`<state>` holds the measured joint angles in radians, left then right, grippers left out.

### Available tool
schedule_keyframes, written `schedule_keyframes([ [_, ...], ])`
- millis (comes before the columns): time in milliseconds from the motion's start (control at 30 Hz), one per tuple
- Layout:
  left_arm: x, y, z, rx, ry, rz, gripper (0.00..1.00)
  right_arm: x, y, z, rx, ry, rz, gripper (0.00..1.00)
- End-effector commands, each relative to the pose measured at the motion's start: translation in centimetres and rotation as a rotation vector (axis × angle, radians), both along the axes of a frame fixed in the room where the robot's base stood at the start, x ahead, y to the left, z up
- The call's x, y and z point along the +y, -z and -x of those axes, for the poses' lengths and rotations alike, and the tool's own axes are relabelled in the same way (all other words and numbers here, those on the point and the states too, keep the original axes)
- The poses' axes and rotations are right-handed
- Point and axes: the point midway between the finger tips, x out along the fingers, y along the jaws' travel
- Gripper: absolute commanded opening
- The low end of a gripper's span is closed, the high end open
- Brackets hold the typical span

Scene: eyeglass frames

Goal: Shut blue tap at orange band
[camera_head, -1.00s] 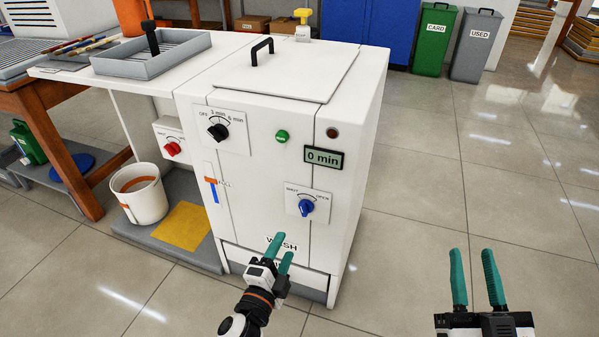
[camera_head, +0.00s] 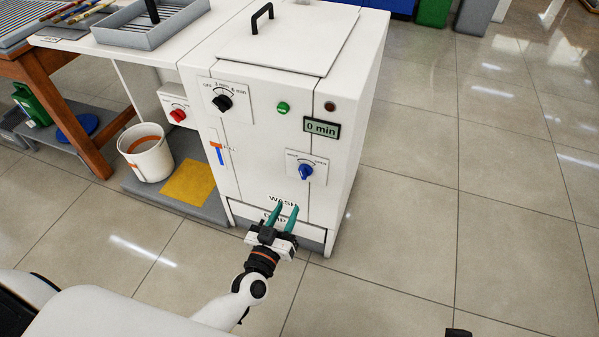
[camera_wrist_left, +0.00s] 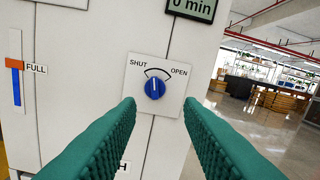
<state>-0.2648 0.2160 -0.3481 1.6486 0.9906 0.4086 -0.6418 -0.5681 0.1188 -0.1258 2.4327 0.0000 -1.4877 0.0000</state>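The blue tap (camera_head: 306,171) is a round knob on a white plate marked SHUT and OPEN, on the white machine's front. In the left wrist view the tap (camera_wrist_left: 155,88) has its white mark near upright, between the two words. The orange band (camera_head: 216,146) crosses a level gauge marked FULL, left of the tap. In the left wrist view, blue shows below the orange band (camera_wrist_left: 14,65), up to about its height. My left gripper (camera_head: 287,208) is open and empty, below and in front of the tap, not touching it. My right gripper's fingers are out of view.
The white machine has a black dial (camera_head: 222,103), a green button (camera_head: 283,108) and a "0 min" display (camera_head: 322,127). A red knob (camera_head: 178,115) and a white bucket (camera_head: 146,153) are at the left. Floor (camera_head: 430,220) right of the machine is clear.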

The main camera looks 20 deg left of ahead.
Motion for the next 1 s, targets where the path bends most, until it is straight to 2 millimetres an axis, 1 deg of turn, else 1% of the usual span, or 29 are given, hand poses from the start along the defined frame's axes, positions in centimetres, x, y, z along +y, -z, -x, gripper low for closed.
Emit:
schedule_keyframes([
  [33,0.3,0.1,0.0,0.013,-0.009,0.024,0.34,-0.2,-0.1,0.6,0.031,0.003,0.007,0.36],
  [100,0.5,0.4,-0.1,0.022,-0.018,0.046,0.34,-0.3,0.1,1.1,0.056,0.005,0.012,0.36],
  [233,0.5,0.5,-1.1,0.024,-0.023,0.055,0.34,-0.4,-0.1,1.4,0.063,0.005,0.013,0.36],
  [367,0.4,0.5,-3.3,0.021,-0.022,0.056,0.34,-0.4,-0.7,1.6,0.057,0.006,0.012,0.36],
  [600,0.2,0.6,-8.2,0.021,-0.022,0.055,0.34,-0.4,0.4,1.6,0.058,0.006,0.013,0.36],
  [700,0.2,0.6,-9.8,0.022,-0.021,0.054,0.34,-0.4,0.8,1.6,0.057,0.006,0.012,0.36],
  [833,0.1,0.6,-11.2,0.023,-0.021,0.053,0.34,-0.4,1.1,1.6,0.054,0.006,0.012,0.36],
  [1000,0.1,0.5,-11.9,0.025,-0.02,0.053,0.34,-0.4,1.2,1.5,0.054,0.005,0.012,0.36],
])
